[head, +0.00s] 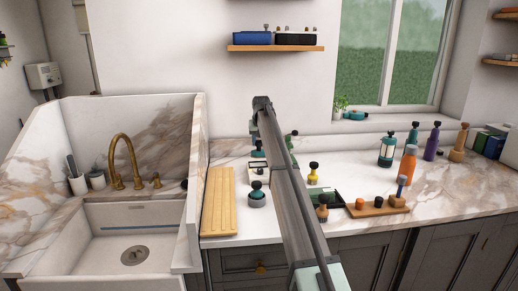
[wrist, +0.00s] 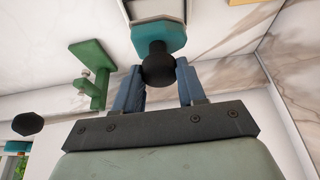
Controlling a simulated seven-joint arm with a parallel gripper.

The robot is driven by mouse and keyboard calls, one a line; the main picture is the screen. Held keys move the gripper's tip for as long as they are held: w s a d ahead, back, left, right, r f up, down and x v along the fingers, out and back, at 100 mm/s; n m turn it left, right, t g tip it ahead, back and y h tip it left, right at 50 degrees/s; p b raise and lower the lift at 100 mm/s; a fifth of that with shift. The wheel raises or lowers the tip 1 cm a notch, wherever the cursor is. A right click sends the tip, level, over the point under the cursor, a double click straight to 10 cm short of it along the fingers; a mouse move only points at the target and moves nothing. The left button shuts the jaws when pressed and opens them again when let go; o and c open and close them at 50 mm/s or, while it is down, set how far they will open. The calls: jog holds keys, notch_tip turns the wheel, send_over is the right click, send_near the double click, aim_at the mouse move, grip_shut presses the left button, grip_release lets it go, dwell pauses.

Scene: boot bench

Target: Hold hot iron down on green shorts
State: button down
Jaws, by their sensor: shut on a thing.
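The knob sits between the two blue-grey fingers. A pale surface shows just beyond the teal body; I cannot tell whether they touch. In the head view my gripper (head: 257,143) is small and partly hidden at the back of the counter, over the teal piece (head: 258,154). A green bracket-shaped piece (wrist: 92,58) with a pale knob stands to the left in the wrist view. I cannot make out any green shorts for certain.
A wooden board (head: 218,203) lies left, by the sink (head: 130,245). Bottles, including an orange one (head: 408,163), stand to the right.

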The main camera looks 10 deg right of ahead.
jog(key=r, duration=0.4)
jog(key=shift+d+r, duration=0.25)
jog(key=shift+d, duration=0.05)
jog(key=s+d+r+m, duration=0.1)
jog(key=s+d+r, duration=0.2)
jog(key=s+d, duration=0.5)
jog(key=s+d+f, duration=0.2)
jog(key=s, duration=0.8)
jog(key=s+d+f+n, duration=0.1)
jog(key=s+d+f, duration=0.2)
jog(key=s, duration=0.7)
jog(key=shift+f, duration=2.05)
jog(key=shift+f, duration=0.85)
dwell(1.6)
